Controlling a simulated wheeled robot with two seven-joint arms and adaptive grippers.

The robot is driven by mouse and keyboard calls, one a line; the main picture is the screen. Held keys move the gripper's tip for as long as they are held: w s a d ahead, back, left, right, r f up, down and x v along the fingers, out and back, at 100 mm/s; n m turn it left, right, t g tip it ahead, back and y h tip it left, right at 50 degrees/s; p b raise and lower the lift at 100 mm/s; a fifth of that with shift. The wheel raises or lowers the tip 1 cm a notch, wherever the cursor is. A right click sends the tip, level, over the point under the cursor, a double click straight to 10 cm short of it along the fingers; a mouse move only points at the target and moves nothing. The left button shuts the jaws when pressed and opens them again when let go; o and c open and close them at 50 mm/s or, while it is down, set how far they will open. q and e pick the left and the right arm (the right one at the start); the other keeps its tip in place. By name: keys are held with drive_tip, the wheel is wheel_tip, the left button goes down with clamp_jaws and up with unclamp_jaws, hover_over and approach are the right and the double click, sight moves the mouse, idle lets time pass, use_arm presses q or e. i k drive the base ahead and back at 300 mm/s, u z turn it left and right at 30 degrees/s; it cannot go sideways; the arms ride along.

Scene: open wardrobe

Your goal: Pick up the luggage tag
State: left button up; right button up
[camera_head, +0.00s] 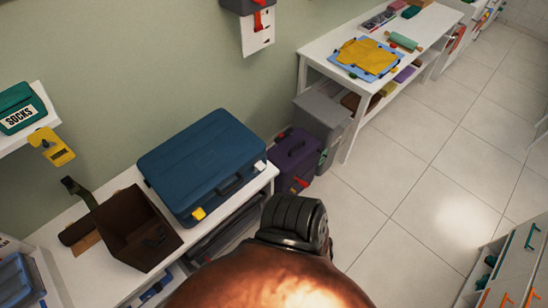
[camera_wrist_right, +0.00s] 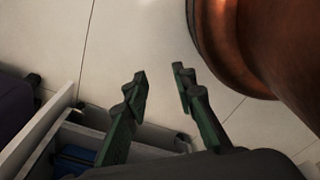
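A yellow tag with a dark label (camera_head: 50,147) hangs from the front of the small white shelf at the left in the head view. It looks like a luggage tag. A smaller yellow piece (camera_head: 198,214) sits at the front corner of the blue suitcase (camera_head: 203,160); I cannot tell if it is a tag. My right gripper (camera_wrist_right: 158,75) shows in the right wrist view. Its two dark fingers are apart with only floor between them, away from both yellow things. In the head view my arm hides part of the foreground.
The suitcase and an open brown box (camera_head: 140,232) stand on a white bench. A purple case (camera_head: 293,160) and a grey bin (camera_head: 322,118) stand to its right. A white table (camera_head: 345,100) is farther back. The tiled floor (camera_head: 420,190) at right is clear.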

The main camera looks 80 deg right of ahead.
sight(321, 160)
drive_tip(key=z, duration=2.6)
drive_tip(key=k, duration=0.25)
drive_tip(key=z, duration=0.55)
drive_tip(key=i, duration=0.35)
drive_tip(key=u, duration=0.6)
drive_tip(key=k, duration=0.6)
drive_tip(key=u, duration=1.15)
drive_tip(key=i, duration=0.45)
drive_tip(key=u, duration=0.75)
drive_tip(key=i, duration=0.6)
drive_tip(key=u, duration=0.1)
